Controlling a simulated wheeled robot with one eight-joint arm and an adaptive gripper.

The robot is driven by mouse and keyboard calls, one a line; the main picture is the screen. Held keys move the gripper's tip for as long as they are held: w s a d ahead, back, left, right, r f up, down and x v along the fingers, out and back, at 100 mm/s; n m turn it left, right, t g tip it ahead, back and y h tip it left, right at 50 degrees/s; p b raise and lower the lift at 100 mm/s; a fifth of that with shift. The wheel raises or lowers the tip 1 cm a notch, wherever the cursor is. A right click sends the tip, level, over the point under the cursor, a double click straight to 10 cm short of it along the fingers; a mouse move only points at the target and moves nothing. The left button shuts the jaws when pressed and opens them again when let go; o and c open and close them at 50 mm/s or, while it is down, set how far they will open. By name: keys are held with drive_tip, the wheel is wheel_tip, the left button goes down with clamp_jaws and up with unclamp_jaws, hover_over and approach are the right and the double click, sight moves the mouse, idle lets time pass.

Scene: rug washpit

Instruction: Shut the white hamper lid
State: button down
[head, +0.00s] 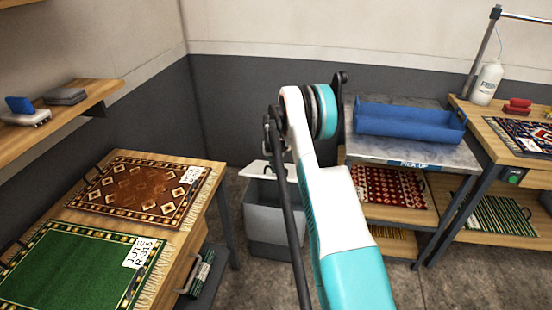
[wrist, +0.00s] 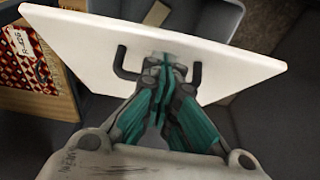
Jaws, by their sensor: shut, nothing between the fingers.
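The hamper (head: 262,223) stands on the floor in the back corner, grey-white with a dark opening under its lid. Its white lid (head: 254,168) is raised at a tilt, partly hidden behind my arm. In the wrist view the lid (wrist: 95,38) fills the upper middle as a slanted white panel. A dark handle (wrist: 197,76) sticks out from it. My gripper (wrist: 166,66) is shut and empty, its teal fingers together between the two sides of the handle, close to the lid. I cannot tell whether they touch it.
A table with rugs (head: 138,188) stands left of the hamper. A steel-topped bench (head: 395,152) with a blue tray (head: 410,122) stands to the right, a patterned red rug (head: 388,188) on its lower shelf. A wall shelf (head: 80,106) juts out at upper left.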

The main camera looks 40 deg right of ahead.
drive_tip(key=s+a+f, duration=0.1)
drive_tip(key=f, duration=0.2)
drive_tip(key=s+a+f+t+h+b, duration=0.1)
drive_tip(key=a+f, duration=0.1)
drive_tip(key=f, duration=0.2)
drive_tip(key=s+a+f+t+h, duration=0.1)
drive_tip(key=f, duration=0.3)
drive_tip(key=shift+s+a+f, duration=0.15)
drive_tip(key=shift+s+a, duration=0.05)
drive_tip(key=shift+s, duration=0.15)
drive_tip(key=shift+s+a+f, duration=0.15)
drive_tip(key=shift+f, duration=0.8)
